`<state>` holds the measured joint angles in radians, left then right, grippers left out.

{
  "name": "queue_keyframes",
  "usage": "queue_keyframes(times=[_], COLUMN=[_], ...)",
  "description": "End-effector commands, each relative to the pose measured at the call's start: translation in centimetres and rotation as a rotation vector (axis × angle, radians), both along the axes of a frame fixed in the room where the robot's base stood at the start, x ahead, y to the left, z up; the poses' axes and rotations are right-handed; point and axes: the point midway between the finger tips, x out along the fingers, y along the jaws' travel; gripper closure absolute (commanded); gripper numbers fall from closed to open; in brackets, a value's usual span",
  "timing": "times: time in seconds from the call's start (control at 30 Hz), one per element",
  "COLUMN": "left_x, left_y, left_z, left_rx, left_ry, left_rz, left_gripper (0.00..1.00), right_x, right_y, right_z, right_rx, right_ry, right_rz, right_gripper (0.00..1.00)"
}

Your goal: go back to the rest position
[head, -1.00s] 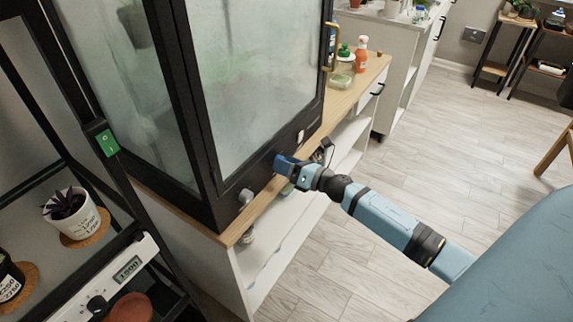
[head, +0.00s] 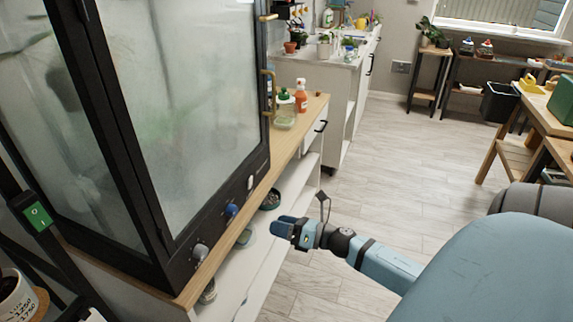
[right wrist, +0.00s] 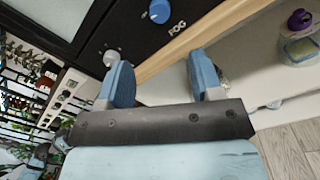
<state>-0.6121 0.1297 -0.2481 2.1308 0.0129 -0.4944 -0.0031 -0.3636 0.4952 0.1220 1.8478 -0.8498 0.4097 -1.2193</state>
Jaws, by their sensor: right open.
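My right gripper (head: 284,228) is open and empty. It is in front of the white shelf unit, to the right of the fogged glass cabinet (head: 185,90) and apart from it. The right wrist view shows its two blue fingers (right wrist: 162,75) spread with nothing between them. The blue knob (head: 231,211) sits on the cabinet's black base and shows in the right wrist view (right wrist: 160,11) next to the word FOG. A grey knob (head: 200,252) is beside it on the same base. My left gripper is not in view.
The wooden top (head: 196,287) of the shelf unit runs close by the right gripper. Bottles, one of them orange (head: 301,97), stand on it further back. A black rack with a green switch (head: 38,215) is at the left. The floor (head: 400,190) to the right is clear.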

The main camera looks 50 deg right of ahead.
Motion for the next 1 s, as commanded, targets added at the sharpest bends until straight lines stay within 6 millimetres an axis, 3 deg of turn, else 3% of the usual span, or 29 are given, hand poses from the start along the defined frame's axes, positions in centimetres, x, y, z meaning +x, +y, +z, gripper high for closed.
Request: queue_keyframes(times=[0.2,0.77,0.87,0.97,1.0], left_x=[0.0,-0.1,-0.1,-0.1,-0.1], left_y=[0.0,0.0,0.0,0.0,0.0], left_z=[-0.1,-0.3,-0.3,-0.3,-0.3], left_rx=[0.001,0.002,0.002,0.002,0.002], left_ry=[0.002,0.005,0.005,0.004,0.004], left_rz=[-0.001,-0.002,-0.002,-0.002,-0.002], left_gripper=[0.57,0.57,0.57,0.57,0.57], right_x=[-1.2,-1.3,-1.7,-2.8,-3.5], right_y=[-0.6,-0.5,0.6,3.1,4.6], right_z=[0.0,-0.1,-0.5,-1.9,-2.8], right_rx=[0.000,0.008,0.119,0.430,0.610], right_ry=[0.000,0.002,0.045,0.167,0.242], right_rz=[0.000,-0.002,-0.028,-0.104,-0.148], right_gripper=[0.40,0.40,0.40,0.40,0.40])
